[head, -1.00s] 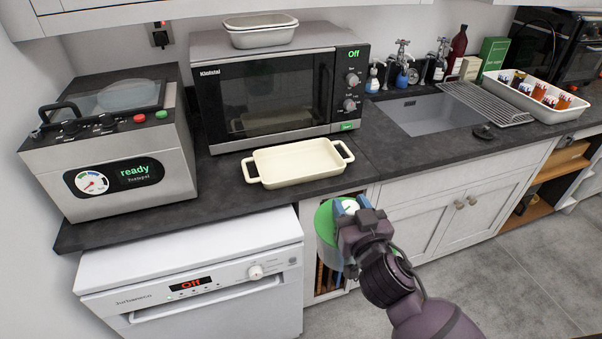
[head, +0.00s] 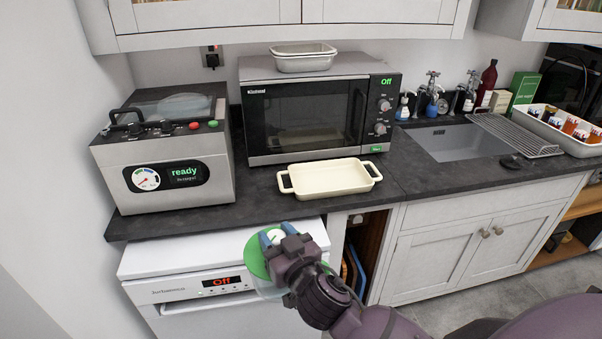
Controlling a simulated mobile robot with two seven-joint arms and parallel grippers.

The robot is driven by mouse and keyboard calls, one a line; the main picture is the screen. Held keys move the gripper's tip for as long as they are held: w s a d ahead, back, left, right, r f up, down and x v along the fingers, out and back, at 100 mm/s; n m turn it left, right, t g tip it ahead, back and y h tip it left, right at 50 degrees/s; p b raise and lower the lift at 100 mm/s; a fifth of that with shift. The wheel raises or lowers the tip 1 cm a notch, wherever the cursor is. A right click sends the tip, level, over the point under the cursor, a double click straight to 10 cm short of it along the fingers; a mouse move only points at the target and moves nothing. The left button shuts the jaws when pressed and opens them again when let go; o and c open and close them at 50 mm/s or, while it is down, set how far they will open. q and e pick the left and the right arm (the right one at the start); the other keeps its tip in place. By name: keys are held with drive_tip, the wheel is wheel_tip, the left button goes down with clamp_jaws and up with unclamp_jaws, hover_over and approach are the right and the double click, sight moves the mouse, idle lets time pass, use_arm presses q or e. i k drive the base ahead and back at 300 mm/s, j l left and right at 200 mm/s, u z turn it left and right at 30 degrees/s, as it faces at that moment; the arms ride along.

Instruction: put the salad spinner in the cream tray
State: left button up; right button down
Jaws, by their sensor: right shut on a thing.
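The salad spinner (head: 253,259) has a green lid and a pale, see-through bowl, partly hidden by my right gripper. My right gripper (head: 271,238) is shut on the spinner's top and holds it in front of the white dishwasher, near the counter's front edge. The cream tray (head: 330,178), a shallow rectangular dish with two looped handles, sits empty on the dark counter in front of the microwave. The spinner is apart from the tray, to its lower left in the picture. My left gripper is out of view.
The microwave (head: 318,112) stands behind the tray with pale dishes (head: 303,62) on top. A steel machine reading "ready" (head: 165,155) stands at left. The sink (head: 455,143) is at right. Bare counter (head: 250,205) lies left of the tray.

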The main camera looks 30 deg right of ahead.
sight(329, 181)
drive_tip(key=l+u, duration=0.5)
drive_tip(key=k+l, duration=0.1)
drive_tip(key=l, duration=0.35)
drive_tip(key=k+l, duration=0.15)
drive_tip(key=l, duration=0.35)
drive_tip(key=k+l, duration=0.1)
drive_tip(key=l, duration=0.35)
